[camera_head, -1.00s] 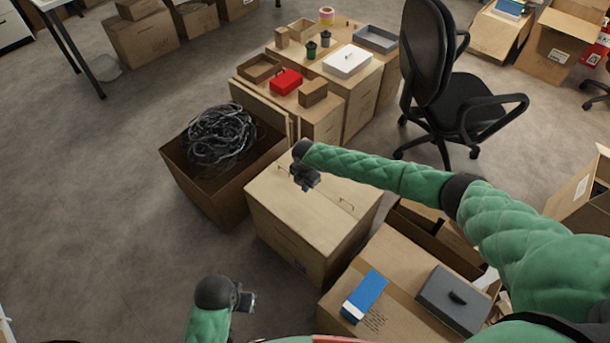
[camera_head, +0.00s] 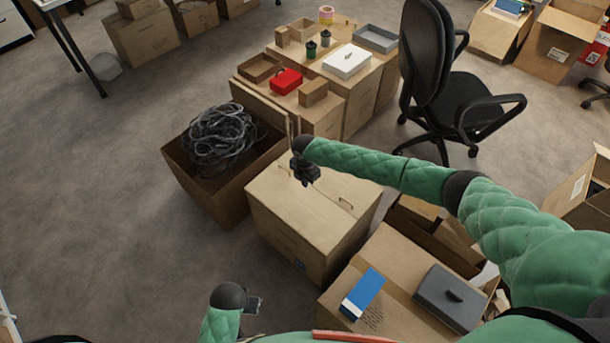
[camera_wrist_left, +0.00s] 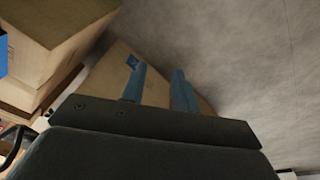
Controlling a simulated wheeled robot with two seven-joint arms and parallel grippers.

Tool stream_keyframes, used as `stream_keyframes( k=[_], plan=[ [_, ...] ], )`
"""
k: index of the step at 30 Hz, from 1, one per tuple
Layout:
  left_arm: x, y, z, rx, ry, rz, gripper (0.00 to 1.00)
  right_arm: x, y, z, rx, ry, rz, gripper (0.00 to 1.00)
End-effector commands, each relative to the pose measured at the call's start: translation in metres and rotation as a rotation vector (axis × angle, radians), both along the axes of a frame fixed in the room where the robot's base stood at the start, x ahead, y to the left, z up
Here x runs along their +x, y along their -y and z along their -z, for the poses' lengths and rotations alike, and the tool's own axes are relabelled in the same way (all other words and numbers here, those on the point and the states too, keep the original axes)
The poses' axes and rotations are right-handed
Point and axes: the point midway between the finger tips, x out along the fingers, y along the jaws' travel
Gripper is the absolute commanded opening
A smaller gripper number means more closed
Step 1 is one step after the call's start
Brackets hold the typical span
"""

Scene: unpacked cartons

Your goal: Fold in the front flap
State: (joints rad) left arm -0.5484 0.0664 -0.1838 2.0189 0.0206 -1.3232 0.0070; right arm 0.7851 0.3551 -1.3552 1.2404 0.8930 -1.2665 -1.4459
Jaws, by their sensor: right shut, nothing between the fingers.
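A tan carton (camera_head: 285,232) stands on the floor in the middle of the head view. Its top looks covered, with small slots or handles showing; which panel is the front flap I cannot tell. My right gripper (camera_head: 306,177) is shut and empty, over the far left part of that top. Whether it touches the top I cannot tell. My left gripper (camera_head: 254,304) is low in the head view, to the front left of the carton and apart from it. In the left wrist view its two blue fingers (camera_wrist_left: 158,90) are apart with nothing held, and a carton side (camera_wrist_left: 115,70) shows beyond them.
An open carton of black cables (camera_head: 220,137) stands at the left. A carton with a blue box (camera_head: 363,294) and a grey case (camera_head: 450,298) on it is at the front right. Loaded cartons and an office chair (camera_head: 465,103) stand behind.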

Motion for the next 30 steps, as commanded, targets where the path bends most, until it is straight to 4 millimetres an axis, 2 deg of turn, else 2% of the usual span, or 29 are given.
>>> stream_keyframes(
  k=[10, 30],
  plan=[
    [-0.013, -0.004, 0.035, 0.008, -0.016, 0.001, 0.3, 0.0, 0.0, -0.013, 0.0, 0.0, 0.0, 0.0],
    [-0.019, -0.013, 0.093, 0.019, -0.01, -0.001, 0.3, 0.0, 0.0, -0.031, -0.001, -0.001, 0.0, 0.0]
  ],
)
